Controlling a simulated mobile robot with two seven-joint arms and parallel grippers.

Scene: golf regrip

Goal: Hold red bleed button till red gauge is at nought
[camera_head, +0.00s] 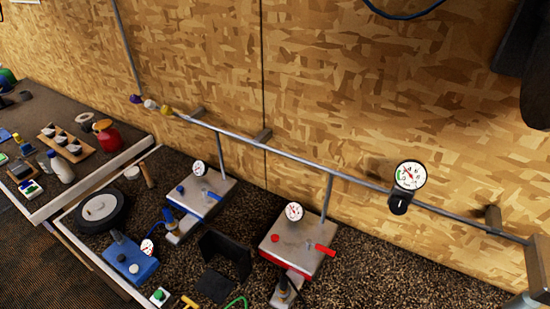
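A silver metal box with a red stripe (297,245) stands at the lower middle of the bench. A small red button (275,239) sits on its top at the left, and nothing touches it. A red lever (325,250) sticks out on the right of the top. A round white gauge (294,211) stands at the back of the box; its needle is too small to read surely. Neither of my grippers shows in this view.
A similar silver box with a blue stripe (202,200) and its own gauge (199,168) stands to the left. A pipe (270,150) runs along the wall with a larger gauge (410,175). A wheel (100,211) and black bracket (228,252) lie nearby. Bench at right is clear.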

